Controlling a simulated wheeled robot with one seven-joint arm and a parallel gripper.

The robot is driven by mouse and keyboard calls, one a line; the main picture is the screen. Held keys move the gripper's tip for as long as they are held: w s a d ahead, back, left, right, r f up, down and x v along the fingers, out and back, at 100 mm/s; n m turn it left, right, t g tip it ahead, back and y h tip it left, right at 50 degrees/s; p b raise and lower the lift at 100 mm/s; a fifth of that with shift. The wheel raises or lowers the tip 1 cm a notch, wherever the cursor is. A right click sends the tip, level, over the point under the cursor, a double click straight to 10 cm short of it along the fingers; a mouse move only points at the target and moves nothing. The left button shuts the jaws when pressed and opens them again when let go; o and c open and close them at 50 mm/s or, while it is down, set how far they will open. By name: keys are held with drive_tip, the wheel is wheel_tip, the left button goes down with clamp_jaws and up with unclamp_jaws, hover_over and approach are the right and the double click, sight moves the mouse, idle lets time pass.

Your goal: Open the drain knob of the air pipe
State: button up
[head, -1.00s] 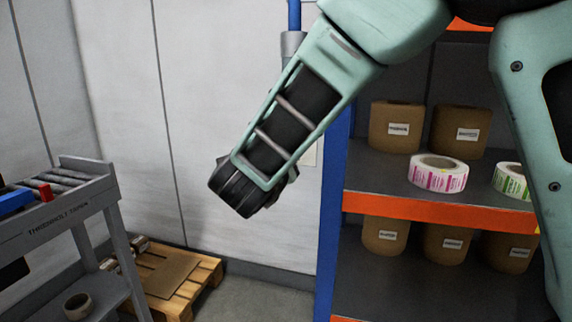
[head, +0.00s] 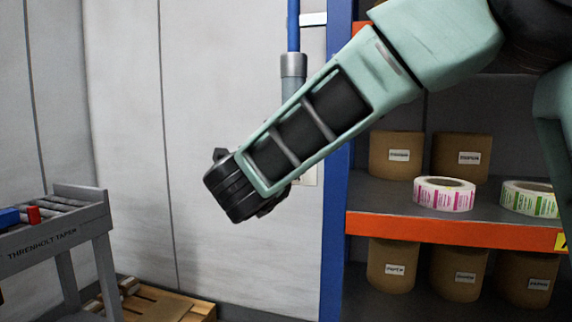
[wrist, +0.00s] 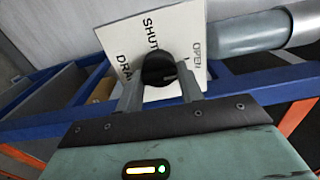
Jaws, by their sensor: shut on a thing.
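The black round drain knob (wrist: 160,69) sits in front of a white plate (wrist: 122,42) lettered SHUT, OPEN and DRAIN in the wrist view. My gripper (wrist: 161,84) has its two fingers on either side of the knob and is shut on it. A pale mark on the knob's face is too small to read as a position. The air pipe shows as a grey pipe (wrist: 248,32) at the right of the wrist view. In the head view, the blue pipe (head: 293,25) with its grey collar (head: 293,66) runs down behind my arm, which hides the knob.
A shelf with an orange edge (head: 450,230) and blue upright (head: 336,190) stands right of the pipe, holding brown rolls and label rolls (head: 444,194). A grey roller stand (head: 55,240) is at left, with a wooden pallet (head: 165,306) on the floor. Grey wall panels lie behind.

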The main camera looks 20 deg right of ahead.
drive_tip(key=shift+f, duration=0.1)
drive_tip(key=o, duration=1)
drive_tip(key=v, duration=1.7)
drive_tip(key=shift+s+a+p, duration=0.15)
drive_tip(key=shift+s+p, duration=0.05)
drive_tip(key=shift+p, duration=0.2)
